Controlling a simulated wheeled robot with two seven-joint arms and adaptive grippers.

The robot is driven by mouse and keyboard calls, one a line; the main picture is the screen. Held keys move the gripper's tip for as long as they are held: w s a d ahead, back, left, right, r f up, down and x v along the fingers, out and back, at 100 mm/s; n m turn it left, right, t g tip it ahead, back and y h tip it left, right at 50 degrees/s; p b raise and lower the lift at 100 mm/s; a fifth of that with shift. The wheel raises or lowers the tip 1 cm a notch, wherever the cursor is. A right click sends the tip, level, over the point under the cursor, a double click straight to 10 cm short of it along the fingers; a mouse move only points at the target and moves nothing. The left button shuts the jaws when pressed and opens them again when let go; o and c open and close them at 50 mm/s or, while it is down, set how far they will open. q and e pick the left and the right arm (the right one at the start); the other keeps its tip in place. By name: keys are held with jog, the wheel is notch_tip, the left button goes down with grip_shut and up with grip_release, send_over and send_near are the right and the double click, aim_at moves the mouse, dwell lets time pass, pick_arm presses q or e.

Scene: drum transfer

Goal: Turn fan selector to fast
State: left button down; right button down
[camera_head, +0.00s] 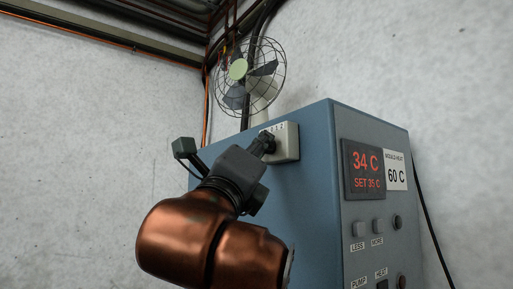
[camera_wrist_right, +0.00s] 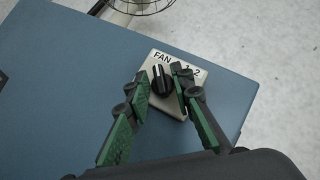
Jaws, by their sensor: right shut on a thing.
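The fan selector is a black knob (camera_wrist_right: 161,80) with a white pointer line, on a pale plate (camera_wrist_right: 204,75) marked FAN, 1 and 2. The pointer line points up towards the FAN lettering in the right wrist view; part of the scale is hidden by a finger. The plate also shows in the head view (camera_head: 290,142) on the blue cabinet's side. My right gripper (camera_wrist_right: 160,74) is shut on the knob, with one green-padded finger on each side. In the head view, my right gripper (camera_head: 267,141) largely covers the knob. My left gripper is not in view.
The blue cabinet (camera_head: 315,190) carries a red display (camera_head: 363,168) reading 34 C, SET 35 C, a 60 C label (camera_head: 396,171) and several buttons. A caged fan (camera_head: 238,70) stands behind, above the plate. Pale walls surround it.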

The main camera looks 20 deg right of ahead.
jog(key=m+g+h+p, duration=0.3)
jog(key=m+g+p, duration=0.3)
jog(key=m, duration=0.5)
jog(key=m+g+h+p, duration=0.2)
jog(key=m+g+p, duration=0.5)
jog(key=m+g, duration=0.4)
jog(key=w+m+g+h+p, duration=0.1)
jog(key=m+g+h+p, duration=0.2)
jog(key=m, duration=0.9)
jog(key=shift+w+a+r+m+g+h+p, duration=0.1)
jog(key=shift+a+m+g+h+p, duration=0.1)
jog(key=shift+g+p, duration=0.95)
jog(key=shift+a+r+m+g+h+p, duration=0.15)
jog(key=shift+g+p, duration=0.35)
jog(key=shift+g, duration=1.15)
jog(key=shift+d+f, duration=0.1)
jog(key=shift+f, duration=0.1)
jog(key=c, duration=2)
grip_release()
jog(key=shift+c, duration=0.2)
jog(key=shift+d, duration=0.1)
jog(key=v, duration=0.7)
jog(key=shift+a, duration=0.25)
